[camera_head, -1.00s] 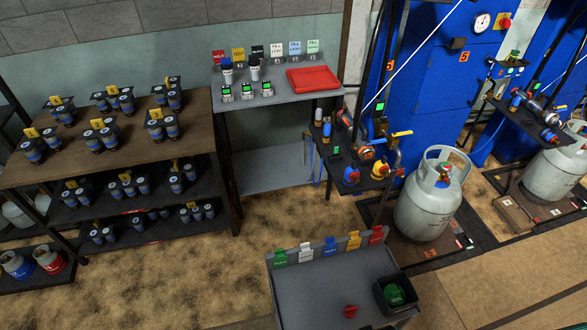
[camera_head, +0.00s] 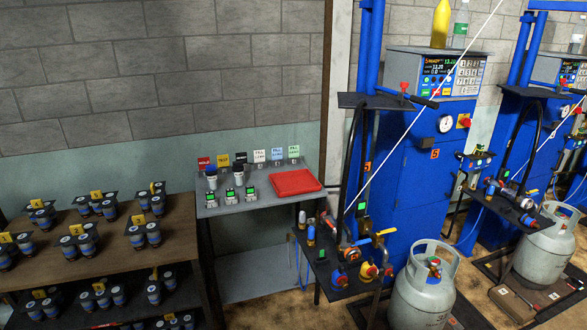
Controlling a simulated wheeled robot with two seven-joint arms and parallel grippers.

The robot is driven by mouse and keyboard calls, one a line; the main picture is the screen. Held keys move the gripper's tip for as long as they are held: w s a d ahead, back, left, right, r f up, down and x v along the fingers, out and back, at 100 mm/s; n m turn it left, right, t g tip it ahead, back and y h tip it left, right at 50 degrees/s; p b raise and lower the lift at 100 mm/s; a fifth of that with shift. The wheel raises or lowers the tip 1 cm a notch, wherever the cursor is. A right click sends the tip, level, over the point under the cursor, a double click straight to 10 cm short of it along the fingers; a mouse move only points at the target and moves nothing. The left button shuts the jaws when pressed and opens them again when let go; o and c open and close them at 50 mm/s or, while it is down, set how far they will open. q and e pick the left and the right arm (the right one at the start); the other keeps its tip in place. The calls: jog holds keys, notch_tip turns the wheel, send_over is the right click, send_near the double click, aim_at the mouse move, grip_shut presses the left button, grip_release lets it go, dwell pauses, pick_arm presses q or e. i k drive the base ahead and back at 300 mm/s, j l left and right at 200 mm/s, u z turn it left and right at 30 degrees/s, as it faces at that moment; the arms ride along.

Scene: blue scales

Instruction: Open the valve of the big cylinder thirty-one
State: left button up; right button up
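A big grey gas cylinder (camera_head: 420,298) stands upright at the lower right, in front of the near blue scale cabinet (camera_head: 415,185). Its lower end is cut off by the picture's bottom edge. A second grey cylinder (camera_head: 545,252) stands farther right. I cannot read a number thirty-one on either cylinder. Neither of my grippers is in view.
A dark shelf (camera_head: 340,270) with hoses and fittings stands left of the near cylinder. A grey table (camera_head: 230,204) holds a red tray (camera_head: 295,182). A brown rack (camera_head: 60,262) with several small canisters is at the left. Some floor (camera_head: 285,307) shows between rack and cylinder.

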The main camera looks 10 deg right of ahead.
aim_at(432, 260)
jog(key=z, duration=1.35)
jog(key=i+l, duration=0.1)
jog(key=l, duration=0.45)
jog(key=i+l, duration=0.1)
jog(key=l, duration=0.45)
jog(key=i+l, duration=0.1)
jog(key=l, duration=0.45)
